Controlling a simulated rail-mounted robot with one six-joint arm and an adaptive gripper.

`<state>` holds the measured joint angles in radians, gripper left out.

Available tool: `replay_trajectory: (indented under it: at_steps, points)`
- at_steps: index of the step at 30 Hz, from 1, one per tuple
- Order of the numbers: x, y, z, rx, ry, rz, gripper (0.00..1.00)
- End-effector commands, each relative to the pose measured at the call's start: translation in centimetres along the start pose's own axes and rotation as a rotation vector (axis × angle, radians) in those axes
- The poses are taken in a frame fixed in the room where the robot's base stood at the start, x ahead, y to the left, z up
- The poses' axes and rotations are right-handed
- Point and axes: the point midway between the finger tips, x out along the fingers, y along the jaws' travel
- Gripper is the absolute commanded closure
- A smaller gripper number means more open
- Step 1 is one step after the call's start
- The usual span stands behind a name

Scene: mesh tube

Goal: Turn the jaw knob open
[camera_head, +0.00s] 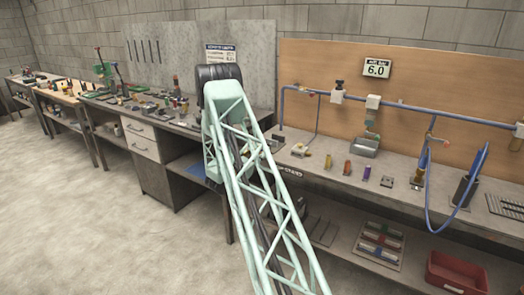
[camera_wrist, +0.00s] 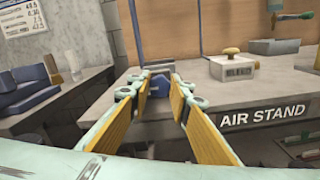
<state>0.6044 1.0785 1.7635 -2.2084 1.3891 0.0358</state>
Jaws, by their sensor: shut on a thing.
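A small blue knob (camera_wrist: 159,87) shows between the fingertips of my gripper (camera_wrist: 160,77) in the wrist view, at the left end of the bench marked AIR STAND. The two yellow-padded fingers close on it from both sides. They hide its edges and much of what it is mounted on. Which way the knob is turned cannot be told. In the head view my green lattice arm covers the gripper and the knob.
A pale block with a mushroom-shaped button (camera_wrist: 231,62) stands right of my gripper. A grey metal tray (camera_head: 364,146) and a hanging blue hose (camera_head: 429,190) are further right. A red bin (camera_head: 455,274) is on the lower shelf. The floor at left is clear.

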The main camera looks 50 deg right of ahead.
Motion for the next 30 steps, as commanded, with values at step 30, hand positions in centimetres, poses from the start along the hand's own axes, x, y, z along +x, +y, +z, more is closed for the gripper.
replay_trajectory:
  at_steps: [30]
  points:
    - [-0.03, 0.25, -0.08, -0.732, 0.001, 0.0, 0.92]
